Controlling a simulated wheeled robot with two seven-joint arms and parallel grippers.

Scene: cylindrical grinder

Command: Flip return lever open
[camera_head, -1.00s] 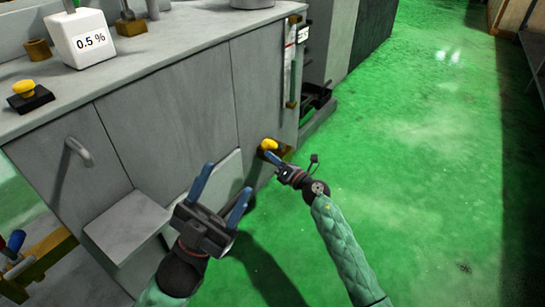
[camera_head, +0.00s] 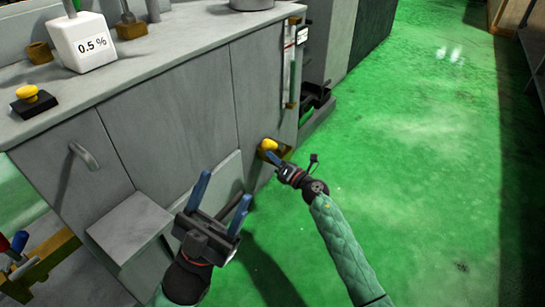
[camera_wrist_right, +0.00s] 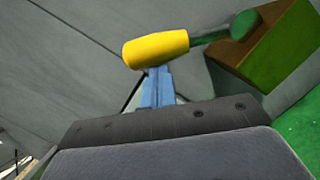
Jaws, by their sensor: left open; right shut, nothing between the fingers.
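The return lever has a yellow knob (camera_head: 268,145) low on the front of the grey cabinet. In the right wrist view the yellow knob (camera_wrist_right: 156,49) sits on a dark green shaft (camera_wrist_right: 222,31) that runs to a brown block (camera_wrist_right: 265,45). My right gripper (camera_head: 272,156) is shut and empty, with its blue fingertips at the knob. In the wrist view the fingertips (camera_wrist_right: 158,78) end just under the knob; I cannot tell whether they touch it. My left gripper (camera_head: 222,190) is open and empty in front of the cabinet, left of the lever.
The grey cabinet (camera_head: 170,115) fills the left side. A grey box-like step (camera_head: 130,228) juts from it near my left gripper. A white 0.5 % block (camera_head: 82,42) and a yellow button (camera_head: 27,92) are on top. The green floor (camera_head: 430,150) at right is clear.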

